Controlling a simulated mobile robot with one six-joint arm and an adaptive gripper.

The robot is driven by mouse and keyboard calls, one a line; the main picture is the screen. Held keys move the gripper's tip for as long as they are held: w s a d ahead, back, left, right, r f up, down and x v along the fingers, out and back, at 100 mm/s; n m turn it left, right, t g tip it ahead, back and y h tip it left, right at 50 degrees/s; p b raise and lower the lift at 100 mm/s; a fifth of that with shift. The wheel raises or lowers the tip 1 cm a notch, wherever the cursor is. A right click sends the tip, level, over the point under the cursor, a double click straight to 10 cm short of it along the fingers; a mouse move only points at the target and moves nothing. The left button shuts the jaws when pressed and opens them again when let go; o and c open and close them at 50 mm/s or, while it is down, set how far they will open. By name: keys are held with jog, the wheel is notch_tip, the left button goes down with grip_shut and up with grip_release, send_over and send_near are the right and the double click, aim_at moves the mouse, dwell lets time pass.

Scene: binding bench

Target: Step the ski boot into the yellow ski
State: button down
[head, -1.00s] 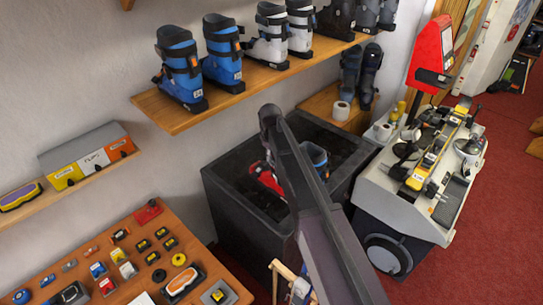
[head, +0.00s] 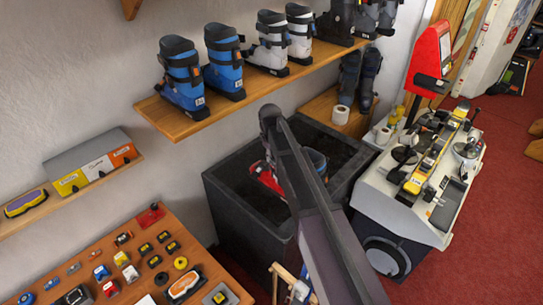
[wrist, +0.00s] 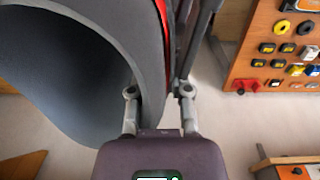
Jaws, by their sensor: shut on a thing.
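The yellow ski (head: 413,186) lies along the top of the white machine at right in the head view, with dark binding parts on it. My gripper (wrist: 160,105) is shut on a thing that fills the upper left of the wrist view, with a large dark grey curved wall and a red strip. It looks like the ski boot (wrist: 115,45), seen too close to make out whole. In the head view my arm hides the gripper. Red (head: 268,178) and dark blue parts show beside the arm, in or over the dark bin; I cannot tell whether they are the held boot.
The dark open bin (head: 235,210) stands left of the white machine (head: 385,215). Several boots stand on the wooden shelf (head: 180,118) above. A wooden bench (head: 90,255) with small parts is at lower left. Red carpet is clear at right.

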dwell(0.4)
jog(key=s+a+m, duration=1.6)
jog(key=s+a, duration=0.4)
jog(key=a, duration=0.3)
jog(key=shift+f+g+b, duration=0.4)
jog(key=shift+s, duration=0.1)
